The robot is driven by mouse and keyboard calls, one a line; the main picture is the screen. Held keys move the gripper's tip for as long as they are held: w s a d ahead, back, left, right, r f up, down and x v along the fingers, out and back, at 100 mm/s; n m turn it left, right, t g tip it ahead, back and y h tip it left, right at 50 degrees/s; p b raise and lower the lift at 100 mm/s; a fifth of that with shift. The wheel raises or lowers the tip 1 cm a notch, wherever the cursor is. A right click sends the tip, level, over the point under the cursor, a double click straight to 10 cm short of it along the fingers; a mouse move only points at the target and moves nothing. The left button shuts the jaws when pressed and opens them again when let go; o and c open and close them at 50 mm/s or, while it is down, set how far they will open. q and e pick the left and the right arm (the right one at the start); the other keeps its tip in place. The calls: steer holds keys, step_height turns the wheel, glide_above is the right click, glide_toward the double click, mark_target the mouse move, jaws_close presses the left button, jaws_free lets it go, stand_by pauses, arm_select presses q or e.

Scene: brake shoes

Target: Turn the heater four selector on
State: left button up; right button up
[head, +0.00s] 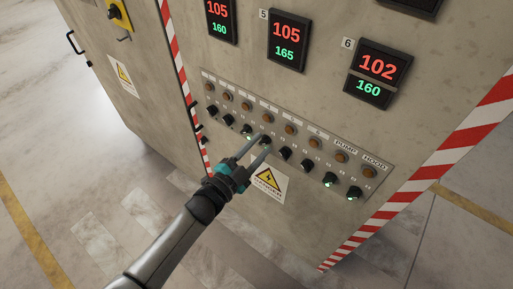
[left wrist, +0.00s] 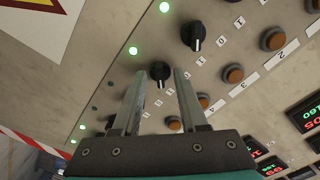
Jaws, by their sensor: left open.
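The heater four selector (head: 265,140) is a black knob, fourth in the row on the grey panel. In the left wrist view this selector (left wrist: 160,72) sits between the tips of my left gripper (left wrist: 160,74). Its white pointer mark is turned the same way as on the neighbouring heater three selector (left wrist: 193,36). The small green light (left wrist: 134,51) beside it is lit. My left gripper (head: 256,146) is open, one finger on each side of the knob. Whether the fingers touch it I cannot tell. My right gripper is not in view.
Similar knobs stand close on both sides, including one at the pump position (head: 330,180). A row of orange-brown round lamps (head: 290,129) runs above them. A yellow warning label (head: 267,182) is below. Red digital displays (head: 287,41) are higher up. The floor in front is clear.

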arm_select(q)
steer(key=shift+s+a, duration=0.1)
steer(key=p+v, duration=0.1)
steer(key=v, duration=1.4)
steer(key=shift+p, duration=0.3)
steer(key=s+a+f+n+g+y, duration=0.2)
steer(key=s+a+f+n+y, duration=0.15)
steer(key=f, duration=0.65)
steer(key=s+a+f+n+g+y, duration=0.2)
steer(key=a+f+n+y, duration=0.2)
steer(key=f, duration=0.7)
steer(key=s+a+f+n+g+y, duration=0.1)
steer(key=s+f+n+g, duration=0.2)
steer(key=s+f, duration=0.4)
steer(key=s+a+f+n+g+y, duration=0.1)
steer(key=s+f+g, duration=0.5)
steer(key=s, duration=1)
steer(key=shift+s+f+n+g+y, duration=0.35)
steer(key=shift+f+n+y, duration=0.25)
steer(key=shift+n, duration=0.65)
